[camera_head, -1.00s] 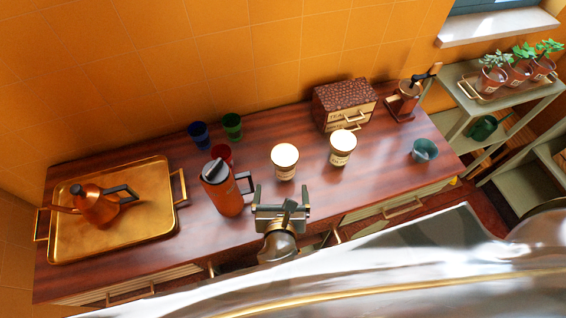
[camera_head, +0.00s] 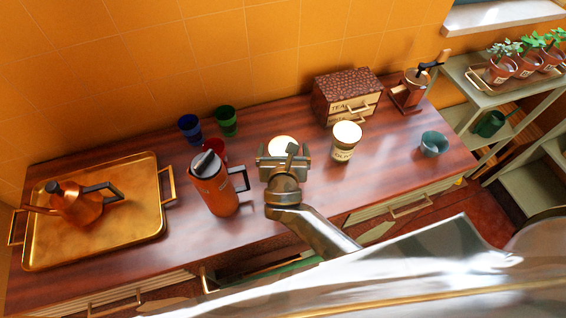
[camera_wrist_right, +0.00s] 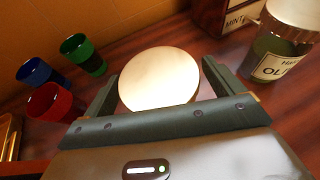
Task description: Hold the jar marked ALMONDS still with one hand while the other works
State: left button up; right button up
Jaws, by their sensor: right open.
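A jar with a pale round lid (camera_head: 284,144) stands on the wooden counter, mostly hidden behind my right gripper (camera_head: 284,160) in the head view. Its label is hidden, so I cannot read ALMONDS on it. In the right wrist view the lid (camera_wrist_right: 159,78) lies between the two open fingers, one on each side, with gaps visible. A second pale-lidded jar (camera_head: 345,143) stands to the right; its label starts with "OLI" in the right wrist view (camera_wrist_right: 280,60). My left gripper is not in view.
An orange jug (camera_head: 215,190) stands left of the gripper, near red, blue (camera_head: 189,128) and green (camera_head: 226,121) cups. A brass tray (camera_head: 140,225) with a copper kettle (camera_head: 80,205) lies further left. A tea box (camera_head: 345,95) stands behind; a teal cup (camera_head: 434,144) is at right.

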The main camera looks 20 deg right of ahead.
jog(key=shift+s+r, duration=0.1)
jog(key=c, duration=1.4)
jog(key=shift+c, duration=1)
jog(key=shift+r, duration=0.1)
